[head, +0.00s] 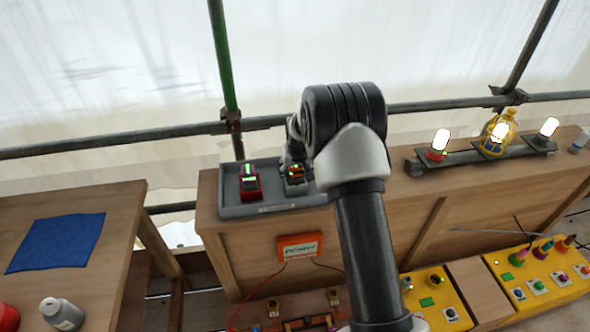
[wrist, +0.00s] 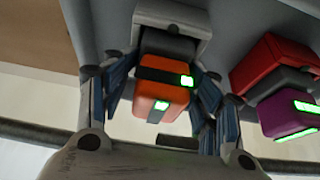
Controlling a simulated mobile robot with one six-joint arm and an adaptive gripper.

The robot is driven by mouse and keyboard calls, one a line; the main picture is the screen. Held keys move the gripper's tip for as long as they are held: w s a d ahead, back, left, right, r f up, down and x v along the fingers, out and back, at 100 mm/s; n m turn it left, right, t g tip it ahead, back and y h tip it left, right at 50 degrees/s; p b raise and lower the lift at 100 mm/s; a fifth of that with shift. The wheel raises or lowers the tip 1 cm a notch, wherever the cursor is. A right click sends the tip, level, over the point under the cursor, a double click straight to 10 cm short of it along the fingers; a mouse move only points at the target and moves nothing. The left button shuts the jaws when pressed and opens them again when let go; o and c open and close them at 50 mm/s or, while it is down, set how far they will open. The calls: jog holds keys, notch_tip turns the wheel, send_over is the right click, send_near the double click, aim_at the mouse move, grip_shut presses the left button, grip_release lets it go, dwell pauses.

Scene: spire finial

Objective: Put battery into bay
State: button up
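An orange battery (wrist: 161,98) with a black band and green lights sits at the mouth of a grey holder (wrist: 178,17) in the wrist view. In the head view the battery (head: 295,170) shows small beside my wrist, at the tray's right part. My gripper (wrist: 166,68) has its blue-padded fingers on either side of the battery, with narrow gaps beside its near end. Contact at the fingertips is hard to make out. A second battery, purple with green lights (wrist: 287,115), sits in a red holder (wrist: 272,62) to the right.
The grey tray (head: 275,209) stands on the wooden bench's left end. The red holder (head: 250,188) is on its left part. An orange box (head: 299,247) with wires hangs on the bench front. Lamps (head: 438,145) stand on a rail to the right.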

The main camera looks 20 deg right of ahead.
jog(key=shift+o, duration=0.6)
jog(key=shift+s+f, duration=0.3)
jog(key=shift+f, duration=0.3)
jog(key=shift+r, duration=0.1)
jog(key=shift+r, duration=0.3)
jog(key=s+a+p+v, duration=0.1)
jog(key=p+v, duration=0.1)
jog(key=v, duration=1)
jog(key=a+f+p+v, duration=0.1)
jog(key=a+p+v, duration=0.1)
jog(key=v, duration=1.1)
jog(key=s+a+r+n, duration=0.1)
jog(key=s+a+r, duration=0.3)
jog(key=s+r, duration=0.5)
jog(key=s+a, duration=0.2)
jog(key=s, duration=0.9)
jog(key=s+a+f+n+y, duration=0.1)
jog(key=s+a, duration=0.1)
jog(key=s, duration=1)
jog(key=shift+f, duration=0.25)
